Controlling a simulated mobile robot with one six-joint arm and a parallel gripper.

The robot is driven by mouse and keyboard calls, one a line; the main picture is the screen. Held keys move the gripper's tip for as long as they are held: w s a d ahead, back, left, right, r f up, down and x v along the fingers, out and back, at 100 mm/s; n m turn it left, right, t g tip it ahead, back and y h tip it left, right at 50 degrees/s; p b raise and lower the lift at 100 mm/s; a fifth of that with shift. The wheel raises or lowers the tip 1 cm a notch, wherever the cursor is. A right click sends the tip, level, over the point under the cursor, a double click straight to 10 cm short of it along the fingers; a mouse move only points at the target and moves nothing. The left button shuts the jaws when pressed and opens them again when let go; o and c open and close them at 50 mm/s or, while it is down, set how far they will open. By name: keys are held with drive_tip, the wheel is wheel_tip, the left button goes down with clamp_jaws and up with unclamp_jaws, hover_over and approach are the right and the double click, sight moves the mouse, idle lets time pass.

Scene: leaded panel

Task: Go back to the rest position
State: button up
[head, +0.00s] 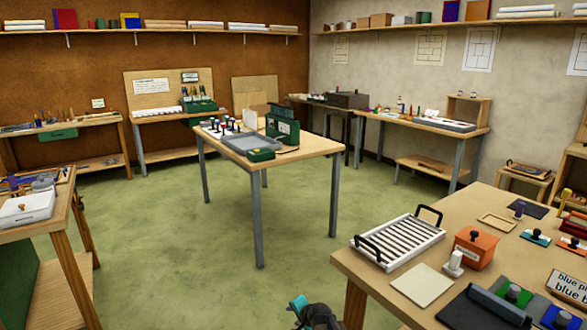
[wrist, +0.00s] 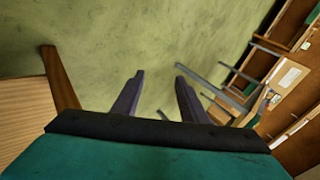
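My gripper (wrist: 159,78) shows in the wrist view with its two dark fingers apart and nothing between them. Green floor lies beyond the fingertips. In the head view, a teal and dark part of my arm shows at the bottom edge, left of the near right table; the fingers cannot be made out there. It appears apart from the tables and their contents.
The near right table (head: 378,272) holds a slatted white tray (head: 398,240), an orange box (head: 475,246) and colored pieces. A center table (head: 307,148) holds a grey tray and green box. Benches line the walls. The green floor (head: 190,235) between is clear.

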drive_tip(key=s+d+f+g+p, duration=0.1)
drive_tip(key=s+d+f+g, duration=0.1)
drive_tip(key=s+f, duration=0.75)
drive_tip(key=s+d+f+g+p, duration=0.1)
drive_tip(key=s+d+f+g, duration=0.15)
drive_tip(key=s+f, duration=0.65)
drive_tip(key=s+d+n+g+h, duration=0.1)
drive_tip(key=s+d+n+g, duration=0.2)
drive_tip(key=s, duration=0.8)
drive_tip(key=s+d+r+n+g+h+p, duration=0.1)
drive_tip(key=s+d+n+g, duration=0.2)
drive_tip(key=s, duration=0.8)
drive_tip(key=s+d+r+n+g+h+p, duration=0.1)
drive_tip(key=s+d+n+g, duration=0.2)
drive_tip(key=s+d, duration=0.3)
drive_tip(key=s+n, duration=0.1)
drive_tip(key=s, duration=0.4)
drive_tip(key=shift+s+r+h, duration=0.15)
drive_tip(key=shift+s+h, duration=0.25)
drive_tip(key=shift+c, duration=1)
drive_tip(key=shift+d, duration=0.1)
